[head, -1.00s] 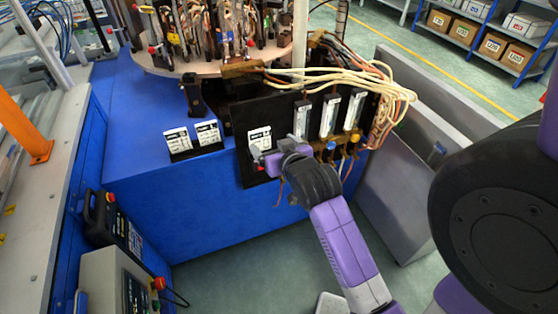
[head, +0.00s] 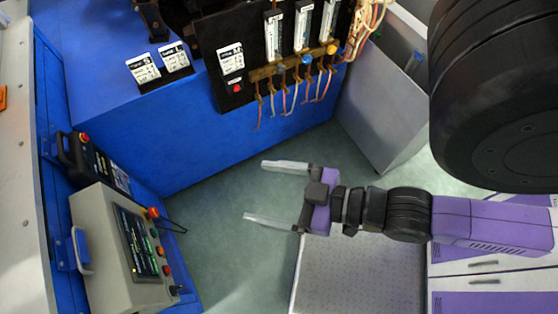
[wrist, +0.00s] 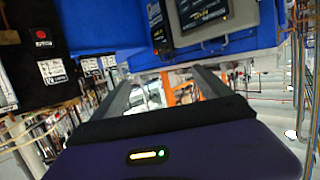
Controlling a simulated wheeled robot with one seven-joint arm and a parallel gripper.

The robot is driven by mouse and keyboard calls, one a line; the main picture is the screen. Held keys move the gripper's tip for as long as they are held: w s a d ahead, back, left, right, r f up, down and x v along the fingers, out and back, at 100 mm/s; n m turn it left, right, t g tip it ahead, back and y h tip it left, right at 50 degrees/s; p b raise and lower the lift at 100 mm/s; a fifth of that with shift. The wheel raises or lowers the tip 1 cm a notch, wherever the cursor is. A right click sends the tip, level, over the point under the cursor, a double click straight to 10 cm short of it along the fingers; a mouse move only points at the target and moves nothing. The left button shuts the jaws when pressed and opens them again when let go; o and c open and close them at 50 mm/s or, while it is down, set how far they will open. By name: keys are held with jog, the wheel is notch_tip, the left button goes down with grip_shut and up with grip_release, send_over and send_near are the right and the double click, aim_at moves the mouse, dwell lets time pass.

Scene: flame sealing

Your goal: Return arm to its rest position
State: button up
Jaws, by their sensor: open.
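My gripper (head: 262,193) is open and empty in the head view. Its two pale fingers point left, well apart, over the floor in front of the blue machine. My purple and black arm stretches from it to the right edge. The wrist view also shows the gripper (wrist: 163,90) with both fingers spread and nothing between them.
The blue machine (head: 230,140) stands behind the gripper, with a black panel of flow tubes and a red button (head: 237,88). A grey control box (head: 118,250) is at lower left. A grey cabinet (head: 375,115) stands right of the machine. Green floor (head: 225,260) lies between.

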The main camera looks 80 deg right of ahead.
jog(key=shift+s+a+r+n+y, duration=0.25)
jog(key=shift+s+a+r, duration=0.15)
jog(key=shift+s, duration=0.25)
jog(key=shift+s+a+r+n+y, duration=0.15)
jog(key=shift+s+a+r+y, duration=0.2)
jog(key=shift+s, duration=0.25)
